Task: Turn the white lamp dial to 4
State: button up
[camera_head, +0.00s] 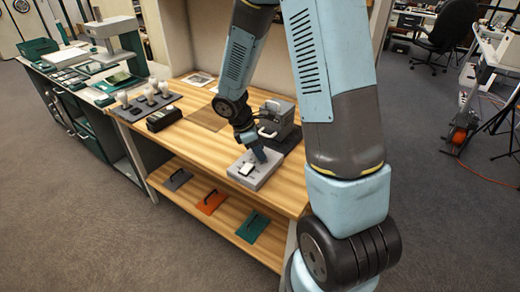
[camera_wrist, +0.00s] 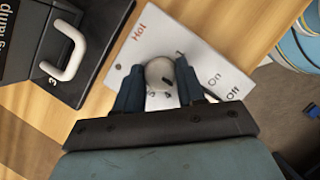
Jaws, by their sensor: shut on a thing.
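The white lamp dial (camera_wrist: 158,70) is a round pale knob with a small dark mark, set on a light panel box (camera_wrist: 213,52). The panel carries a red "Hot" label and "On" and "Off" labels. My gripper (camera_wrist: 160,76) has a dark blue finger on each side of the dial and is shut on it. The fingers hide part of the dial's surround. In the head view, my gripper (camera_head: 258,154) is at the panel box (camera_head: 262,176) on the wooden bench.
A dark grey case (camera_wrist: 88,50) with a white handle (camera_wrist: 68,50) stands close beside the panel box; it also shows in the head view (camera_head: 277,120). Several flat handled plates lie on the lower shelf (camera_head: 165,168).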

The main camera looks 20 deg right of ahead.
jog(key=shift+w+a+r+m, duration=0.1)
jog(key=shift+w+m, duration=0.15)
jog(key=shift+m, duration=0.05)
jog(key=m+g, duration=0.1)
jog(key=m, duration=0.2)
jog(key=shift+w+y, duration=0.1)
jog(key=shift+y, duration=0.3)
jog(key=shift+m+g+y, duration=0.4)
jog(key=shift+m+g, duration=0.3)
jog(key=shift+m, duration=1.3)
jog(key=shift+d, duration=0.2)
jog(key=o, duration=1)
jog(key=v, duration=1.3)
jog(key=shift+w+r, duration=0.2)
jog(key=shift+a, duration=0.1)
